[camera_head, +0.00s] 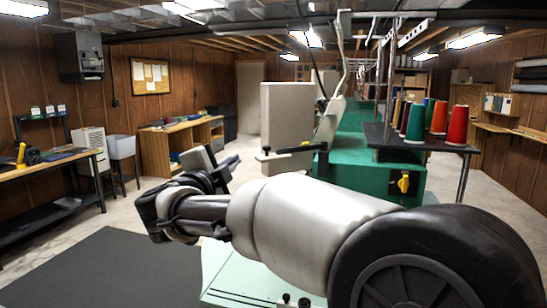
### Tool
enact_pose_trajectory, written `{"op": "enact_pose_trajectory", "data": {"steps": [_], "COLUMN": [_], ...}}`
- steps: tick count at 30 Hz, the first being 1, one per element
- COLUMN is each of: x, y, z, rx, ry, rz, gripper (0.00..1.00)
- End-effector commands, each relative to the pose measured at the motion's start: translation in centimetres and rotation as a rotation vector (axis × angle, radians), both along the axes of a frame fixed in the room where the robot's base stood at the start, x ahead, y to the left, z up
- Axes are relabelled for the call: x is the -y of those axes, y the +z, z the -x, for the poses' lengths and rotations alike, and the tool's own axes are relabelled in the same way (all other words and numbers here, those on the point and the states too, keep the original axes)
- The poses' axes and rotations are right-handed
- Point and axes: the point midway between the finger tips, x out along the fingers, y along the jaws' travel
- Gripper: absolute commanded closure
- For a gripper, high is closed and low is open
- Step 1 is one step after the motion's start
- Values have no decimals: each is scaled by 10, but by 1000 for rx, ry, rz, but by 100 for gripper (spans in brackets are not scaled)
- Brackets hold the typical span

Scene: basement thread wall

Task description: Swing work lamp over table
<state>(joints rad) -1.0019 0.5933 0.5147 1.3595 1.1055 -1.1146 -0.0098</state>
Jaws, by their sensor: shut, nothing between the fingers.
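My gripper (222,163) is at the left end of my arm, left of the middle of the head view. It is shut and holds nothing; its fingertips are small and partly hidden by my wrist. A dark horizontal bar (285,152) with a small knob at its left end and a yellow part sticks out left from the green machine (350,180). It may be the lamp's swing arm, but I cannot tell for sure. My gripper is left of it and appears apart from it. A pale green flat top (225,285) shows below my arm, which covers much of it.
A black stand (385,140) with several thread cones, red ones (457,126) in front, is right of the machine. A pale upright panel (287,125) stands behind the bar. A workbench (45,165) lines the left wall.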

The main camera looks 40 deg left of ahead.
Motion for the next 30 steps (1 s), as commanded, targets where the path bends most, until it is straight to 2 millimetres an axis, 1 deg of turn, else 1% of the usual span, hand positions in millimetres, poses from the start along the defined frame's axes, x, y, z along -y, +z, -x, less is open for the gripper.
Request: {"op": "enact_pose_trajectory", "data": {"steps": [1,3,6,8,9,11,16,17,18,20,21,24,27,30], "x": [-3,-12,-14,-8,-3,8,52,60,71,92,106,137,156,159], "y": [6,12,19,22,23,23,16,16,18,23,26,33,36,37], "z": [-30,-57,-87,-101,-107,-115,-133,-137,-144,-152,-156,-162,-163,-162], "rx": [21,67,154,217,260,322,501,545,611,716,782,917,1000,1032], "ry": [63,183,355,457,521,611,848,894,950,1021,1056,1116,1145,1157], "rz": [61,165,318,411,470,553,746,762,775,789,794,801,803,802], "gripper": [100,100,100,100,100,100,100,100,100,100,100,100,100,100]}}
